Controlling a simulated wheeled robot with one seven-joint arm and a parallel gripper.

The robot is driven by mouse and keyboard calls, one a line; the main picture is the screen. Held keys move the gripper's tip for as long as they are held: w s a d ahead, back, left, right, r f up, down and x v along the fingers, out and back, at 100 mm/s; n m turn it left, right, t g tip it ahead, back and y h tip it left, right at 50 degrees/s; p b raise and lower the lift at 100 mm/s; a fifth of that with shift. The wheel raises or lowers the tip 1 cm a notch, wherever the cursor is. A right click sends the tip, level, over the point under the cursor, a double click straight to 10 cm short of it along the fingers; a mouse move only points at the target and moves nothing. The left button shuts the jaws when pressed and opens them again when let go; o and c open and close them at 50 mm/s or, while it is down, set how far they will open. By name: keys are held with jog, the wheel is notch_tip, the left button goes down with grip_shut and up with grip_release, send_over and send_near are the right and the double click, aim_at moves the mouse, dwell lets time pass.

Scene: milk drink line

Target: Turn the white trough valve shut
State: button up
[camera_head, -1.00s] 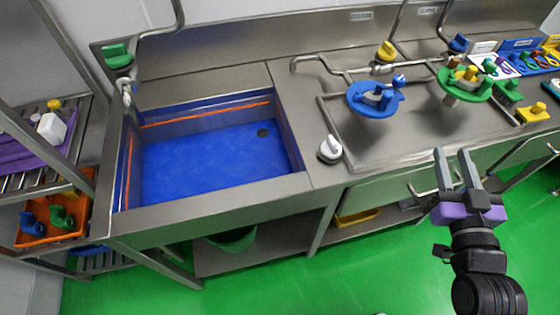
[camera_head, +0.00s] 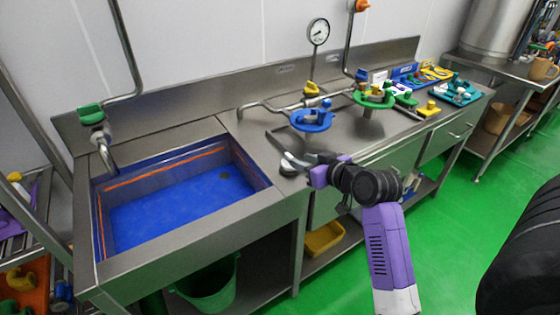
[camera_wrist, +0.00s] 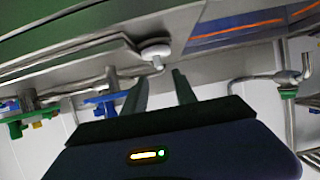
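The white trough valve (camera_head: 288,169) sits on the steel top just right of the blue-floored trough (camera_head: 180,203). In the head view it is partly hidden by my gripper (camera_head: 288,158), which reaches in from the right. In the wrist view the valve's round white body (camera_wrist: 155,48) and short handle (camera_wrist: 158,66) show just beyond the fingertips, roughly between them. My gripper (camera_wrist: 160,77) is open there, with a clear gap between its two fingers and nothing held. Whether a finger touches the handle cannot be told.
A blue handwheel (camera_head: 311,121) and a green handwheel (camera_head: 373,99) stand on the counter right of the valve. A bent spout with a green knob (camera_head: 90,113) rises at the trough's left. A raised steel edge runs behind my gripper. The green floor in front is open.

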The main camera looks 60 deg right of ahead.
aim_at(291, 157)
jog(key=x, duration=0.7)
jog(key=shift+w+d+f, duration=0.15)
jog(key=shift+w, duration=0.1)
grip_shut()
